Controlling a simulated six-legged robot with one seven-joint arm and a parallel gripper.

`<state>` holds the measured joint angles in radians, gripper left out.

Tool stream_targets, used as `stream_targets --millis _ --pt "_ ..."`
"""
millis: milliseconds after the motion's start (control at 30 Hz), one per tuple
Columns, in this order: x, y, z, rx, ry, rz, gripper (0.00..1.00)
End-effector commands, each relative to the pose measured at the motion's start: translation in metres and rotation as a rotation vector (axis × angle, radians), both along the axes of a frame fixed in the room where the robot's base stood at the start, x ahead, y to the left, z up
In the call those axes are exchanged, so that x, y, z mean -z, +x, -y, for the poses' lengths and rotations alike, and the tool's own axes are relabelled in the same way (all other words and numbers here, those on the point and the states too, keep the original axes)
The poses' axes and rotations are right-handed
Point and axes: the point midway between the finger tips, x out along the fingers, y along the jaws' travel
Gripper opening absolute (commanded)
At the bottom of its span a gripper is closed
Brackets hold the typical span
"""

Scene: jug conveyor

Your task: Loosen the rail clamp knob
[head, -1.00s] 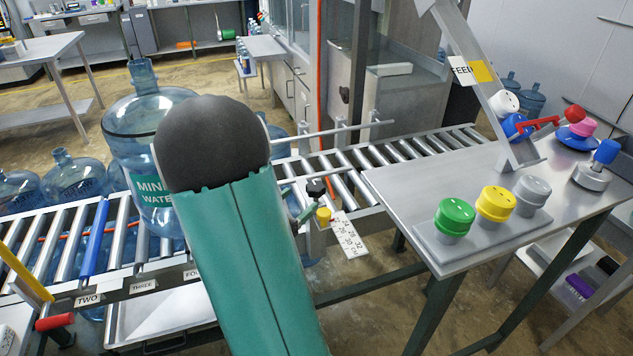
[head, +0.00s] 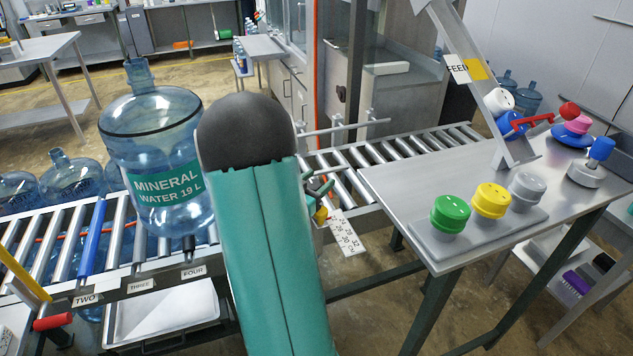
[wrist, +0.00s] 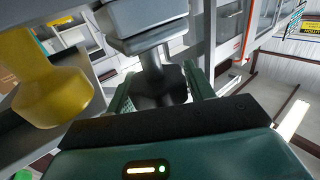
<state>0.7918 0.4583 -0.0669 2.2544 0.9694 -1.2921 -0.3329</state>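The clamp knob, a dark grey flared knob (wrist: 160,85), stands between my gripper's two green fingers in the wrist view, below a light grey block (wrist: 140,18). My gripper (wrist: 160,92) is open around it, one finger on each side; I cannot tell whether they touch it. In the head view my gripper (head: 319,190) is mostly behind my green arm, and the knob is hidden there. A small yellow knob (head: 321,215) sits close by at the end of the white number scale (head: 347,234). A large yellow knob-like part (wrist: 52,92) fills the wrist view's left side.
A blue water jug (head: 160,165) stands on the roller conveyor (head: 60,245) left of my arm. A grey table (head: 420,190) with green (head: 450,212), yellow (head: 491,200) and grey (head: 527,187) caps is at right. A feed chute (head: 480,80) rises above it.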

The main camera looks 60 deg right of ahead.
Motion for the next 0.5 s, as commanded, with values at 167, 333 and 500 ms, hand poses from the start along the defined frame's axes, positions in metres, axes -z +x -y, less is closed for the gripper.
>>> stream_targets --millis 167,333,500 --pt "0.0 -0.0001 -0.0002 0.0 0.0 0.0 0.25" --pt "0.0 -0.0001 -0.0003 -0.007 0.0 0.0 0.25" --pt "-0.0001 0.0004 -0.0003 -0.047 0.0 -0.001 0.25"
